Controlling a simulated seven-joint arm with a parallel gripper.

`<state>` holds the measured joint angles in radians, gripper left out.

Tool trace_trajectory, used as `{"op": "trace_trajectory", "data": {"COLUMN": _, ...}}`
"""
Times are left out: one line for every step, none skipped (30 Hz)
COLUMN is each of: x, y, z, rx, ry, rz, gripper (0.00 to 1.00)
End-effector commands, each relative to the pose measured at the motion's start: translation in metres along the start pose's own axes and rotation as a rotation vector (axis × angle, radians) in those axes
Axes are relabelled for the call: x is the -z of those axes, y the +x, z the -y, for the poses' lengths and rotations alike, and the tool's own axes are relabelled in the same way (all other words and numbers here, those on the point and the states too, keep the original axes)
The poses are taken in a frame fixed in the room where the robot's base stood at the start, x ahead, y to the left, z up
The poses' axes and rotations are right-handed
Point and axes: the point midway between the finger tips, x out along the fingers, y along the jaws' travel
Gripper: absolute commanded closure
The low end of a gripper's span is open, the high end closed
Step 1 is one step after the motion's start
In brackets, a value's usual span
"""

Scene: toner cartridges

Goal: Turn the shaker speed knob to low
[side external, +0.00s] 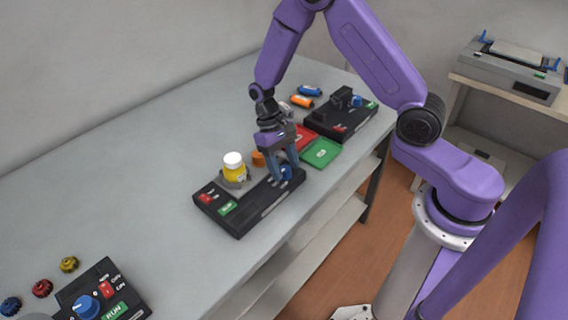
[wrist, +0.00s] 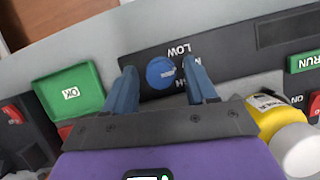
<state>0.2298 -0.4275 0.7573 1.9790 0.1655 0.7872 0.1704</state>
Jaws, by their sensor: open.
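The shaker (side external: 240,212) is a black box on the grey bench, with a yellow bottle (side external: 234,170) with a white cap held on top. Its blue speed knob (wrist: 161,72) sits on a panel marked LOW, with other labels partly hidden. The knob also shows in the side view (side external: 286,172), close to my fingers. My gripper (wrist: 165,88) is open, with one blue finger on each side of the knob. A gap shows between the fingers and the knob. I cannot tell whether the fingertips are level with it.
A green tray (side external: 320,152) marked OK and a red tray (side external: 303,136) lie just beyond the shaker. Another black device (side external: 342,118) stands farther back. A control box (side external: 100,290) with a blue knob is at the front left. Orange and blue cartridges lie behind.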

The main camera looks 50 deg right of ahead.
Motion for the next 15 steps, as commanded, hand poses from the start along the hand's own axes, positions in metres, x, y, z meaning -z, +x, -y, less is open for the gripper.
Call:
{"op": "trace_trajectory", "data": {"x": -0.0001, "y": 0.0000, "z": 0.0000, "rx": 0.000, "ry": 0.000, "rz": 0.000, "gripper": 0.43}}
{"op": "trace_trajectory", "data": {"x": 0.0000, "y": -0.0001, "z": 0.0000, "rx": 0.000, "ry": 0.000, "rz": 0.000, "gripper": 0.43}}
{"op": "trace_trajectory", "data": {"x": -0.0001, "y": -0.0001, "z": 0.0000, "rx": 0.000, "ry": 0.000, "rz": 0.000, "gripper": 0.43}}
{"op": "trace_trajectory", "data": {"x": -0.0001, "y": -0.0001, "z": -0.0001, "rx": 0.000, "ry": 0.000, "rz": 0.000, "gripper": 0.47}}
{"op": "trace_trajectory", "data": {"x": -0.0001, "y": -0.0001, "z": -0.0001, "rx": 0.000, "ry": 0.000, "rz": 0.000, "gripper": 0.56}}
{"op": "trace_trajectory", "data": {"x": -0.0001, "y": -0.0002, "z": -0.0001, "rx": 0.000, "ry": 0.000, "rz": 0.000, "gripper": 0.69}}
{"op": "trace_trajectory", "data": {"x": -0.0001, "y": -0.0002, "z": -0.0001, "rx": 0.000, "ry": 0.000, "rz": 0.000, "gripper": 0.79}}
{"op": "trace_trajectory", "data": {"x": -0.0001, "y": -0.0002, "z": -0.0001, "rx": 0.000, "ry": 0.000, "rz": 0.001, "gripper": 0.89}}
{"op": "trace_trajectory", "data": {"x": -0.0001, "y": -0.0003, "z": 0.0000, "rx": 0.000, "ry": 0.000, "rz": 0.000, "gripper": 1.00}}
{"op": "trace_trajectory", "data": {"x": -0.0001, "y": -0.0003, "z": 0.0000, "rx": 0.000, "ry": 0.000, "rz": 0.001, "gripper": 1.00}}
{"op": "trace_trajectory", "data": {"x": -0.0001, "y": -0.0003, "z": 0.0000, "rx": 0.000, "ry": 0.000, "rz": 0.001, "gripper": 1.00}}
{"op": "trace_trajectory", "data": {"x": -0.0001, "y": -0.0003, "z": 0.0000, "rx": 0.000, "ry": -0.001, "rz": 0.001, "gripper": 0.99}}
{"op": "trace_trajectory", "data": {"x": -0.0001, "y": -0.0004, "z": 0.0001, "rx": -0.001, "ry": -0.001, "rz": 0.001, "gripper": 0.99}}
{"op": "trace_trajectory", "data": {"x": -0.0001, "y": -0.0004, "z": 0.0001, "rx": -0.001, "ry": -0.003, "rz": 0.001, "gripper": 0.99}}
{"op": "trace_trajectory", "data": {"x": -0.0001, "y": -0.0004, "z": 0.0001, "rx": -0.003, "ry": -0.006, "rz": 0.000, "gripper": 0.99}}
